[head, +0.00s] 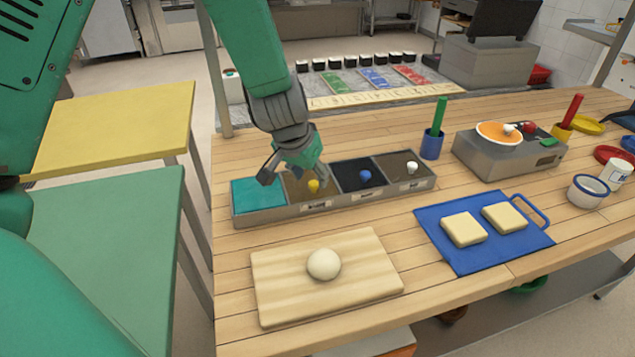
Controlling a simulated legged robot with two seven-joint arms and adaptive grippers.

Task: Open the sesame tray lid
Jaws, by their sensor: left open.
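A long grey metal tray unit (340,199) stands on the wooden table with several compartments in a row. Its left compartment (258,195) shows a flat teal surface. Beside it is a brown lid with a yellow knob (314,186), then a dark lid with a blue knob (365,176), then a brown lid with a white knob (412,168). Small labels on the front are too small to read, so I cannot tell which lid is sesame. My left gripper (294,177) is open and empty above the yellow-knobbed lid, partly hiding it. My right gripper is not in view.
A wooden board (355,290) with a pale dough ball (324,264) lies in front. A blue tray (440,240) with two pale square pieces lies right. A blue cup (431,146) with a green stick and a grey scale (495,158) stand behind.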

